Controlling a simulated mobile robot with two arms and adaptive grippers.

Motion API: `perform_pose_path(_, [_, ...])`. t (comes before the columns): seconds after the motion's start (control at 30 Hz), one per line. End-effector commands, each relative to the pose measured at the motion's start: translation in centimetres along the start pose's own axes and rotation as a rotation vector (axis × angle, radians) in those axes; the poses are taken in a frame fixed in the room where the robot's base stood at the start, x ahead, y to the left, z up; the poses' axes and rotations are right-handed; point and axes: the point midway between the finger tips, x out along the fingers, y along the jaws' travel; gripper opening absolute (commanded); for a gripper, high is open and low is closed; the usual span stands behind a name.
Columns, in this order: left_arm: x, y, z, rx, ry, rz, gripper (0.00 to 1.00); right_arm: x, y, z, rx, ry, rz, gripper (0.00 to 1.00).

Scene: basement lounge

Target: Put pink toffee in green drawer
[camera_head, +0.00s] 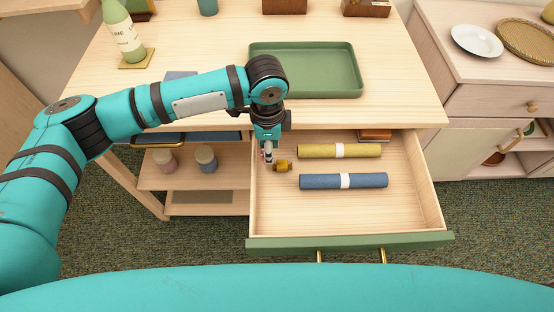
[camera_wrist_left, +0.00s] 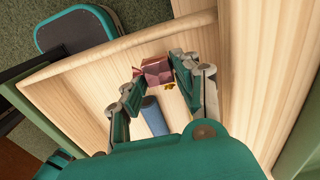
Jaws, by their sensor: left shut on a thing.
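The green drawer is open, with its green front (camera_head: 350,241) pulled out toward me and a pale wooden inside. My left gripper (camera_head: 268,157) reaches down over the drawer's left side. In the left wrist view, its fingers (camera_wrist_left: 157,80) are shut on the pink toffee (camera_wrist_left: 157,70), a wrapped pinkish block. Only a sliver of the toffee shows in the head view, beside the fingers. I cannot tell whether it touches the drawer floor. My right gripper is in neither view.
The drawer also holds a small gold wrapped piece (camera_head: 283,167), a yellow roll (camera_head: 315,151), a blue roll (camera_head: 320,181) and a brown item (camera_head: 375,135) at the back. The drawer's front right floor is clear. A green tray (camera_head: 350,88) and a bottle (camera_head: 124,35) stand on the tabletop above.

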Motion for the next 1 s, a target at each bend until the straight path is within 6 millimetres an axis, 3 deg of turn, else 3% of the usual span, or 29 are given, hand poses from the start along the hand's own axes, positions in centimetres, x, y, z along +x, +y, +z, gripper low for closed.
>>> perform_pose_path(0.43, [5.9,0.0,0.0,-0.002,0.0,0.0,0.11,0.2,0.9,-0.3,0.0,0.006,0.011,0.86])
perform_pose_path(0.87, [6.6,0.0,0.0,-0.002,0.0,0.0,0.11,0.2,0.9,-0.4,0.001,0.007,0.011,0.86])
perform_pose_path(0.9, [6.6,0.0,0.0,-0.002,0.0,0.0,0.33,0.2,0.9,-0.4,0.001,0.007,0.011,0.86])
perform_pose_path(1.0, [6.6,0.0,0.0,-0.002,0.0,0.0,0.46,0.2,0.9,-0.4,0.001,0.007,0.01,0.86])
